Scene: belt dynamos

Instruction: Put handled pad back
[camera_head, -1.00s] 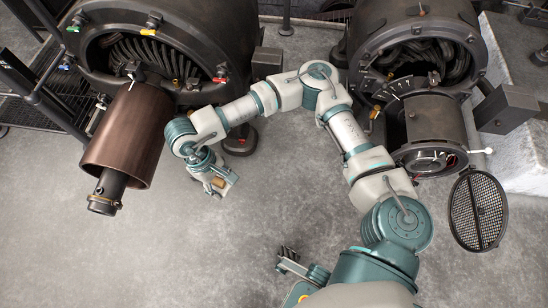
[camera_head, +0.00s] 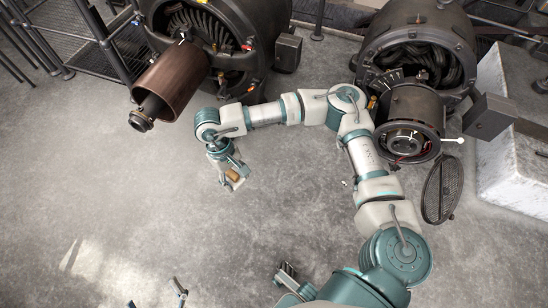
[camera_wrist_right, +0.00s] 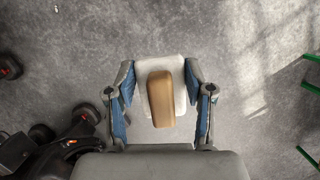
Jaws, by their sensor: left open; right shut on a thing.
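The handled pad, a pale rounded block with a tan handle (camera_wrist_right: 161,98), sits between the blue-lined fingers of my right gripper (camera_wrist_right: 160,105) in the right wrist view. In the head view my right gripper (camera_head: 232,180) is shut on the pad, whose tan handle (camera_head: 234,175) shows small above open floor, left of centre. It is apart from both dynamos. My left gripper (camera_head: 157,299) is open at the bottom edge, with only its fingertips showing and nothing visible between them.
The left dynamo (camera_head: 257,28) has a brown cylinder (camera_head: 171,84) sticking out. The right dynamo (camera_head: 418,35) has an open front barrel (camera_head: 412,109) and a round mesh cover (camera_head: 441,190) hanging below. A pale block (camera_head: 512,165) stands at right. The lower-left floor is clear.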

